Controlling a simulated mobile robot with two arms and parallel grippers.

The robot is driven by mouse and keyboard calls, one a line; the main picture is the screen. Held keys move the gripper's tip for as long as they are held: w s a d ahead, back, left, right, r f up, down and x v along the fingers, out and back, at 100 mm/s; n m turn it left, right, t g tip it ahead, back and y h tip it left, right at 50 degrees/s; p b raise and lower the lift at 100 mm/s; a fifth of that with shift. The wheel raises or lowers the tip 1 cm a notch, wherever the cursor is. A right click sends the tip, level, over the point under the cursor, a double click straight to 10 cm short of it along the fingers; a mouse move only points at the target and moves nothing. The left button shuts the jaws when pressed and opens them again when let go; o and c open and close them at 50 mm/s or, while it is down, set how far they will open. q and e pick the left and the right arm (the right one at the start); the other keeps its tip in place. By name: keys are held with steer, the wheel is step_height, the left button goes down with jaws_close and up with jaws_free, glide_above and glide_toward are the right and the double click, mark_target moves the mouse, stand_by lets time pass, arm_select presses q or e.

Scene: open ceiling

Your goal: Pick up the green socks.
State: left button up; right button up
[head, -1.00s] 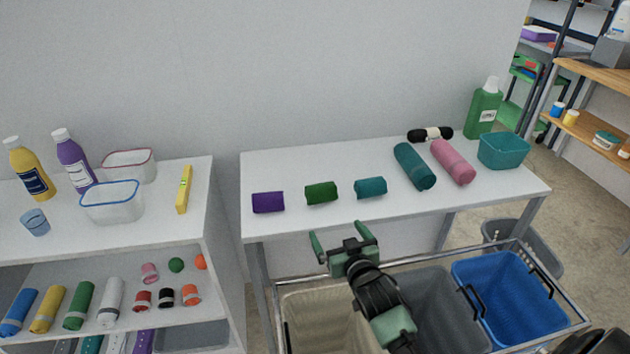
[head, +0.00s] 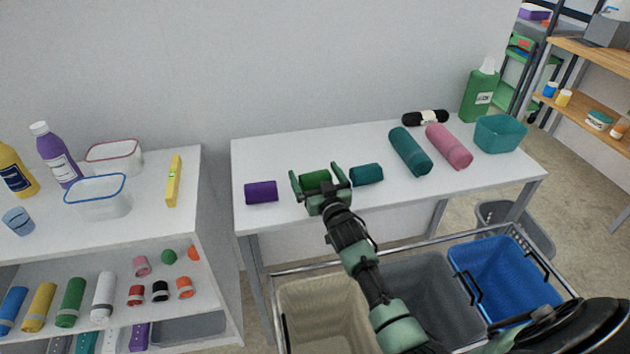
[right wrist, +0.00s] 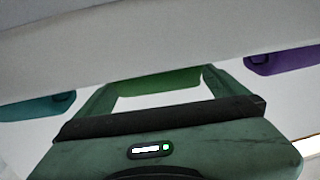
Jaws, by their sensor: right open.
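The green socks (head: 315,177), a small rolled bundle, lie on the white table (head: 290,150) between a purple roll (head: 261,192) and a teal roll (head: 366,174). My right gripper (head: 316,181) is open, with one finger at each side of the green socks. Its body hides their near side in the head view. In the right wrist view a strip of the green socks (right wrist: 165,82) shows between the fingers, with white tabletop between it and the palm. I cannot tell whether the fingers touch it. My left gripper is not in view.
Laundry bins (head: 510,282) are below the table's front edge. A shelf unit (head: 130,235) stands left.

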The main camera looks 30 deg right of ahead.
steer(key=c, duration=1.4)
steer(key=shift+r, duration=0.1)
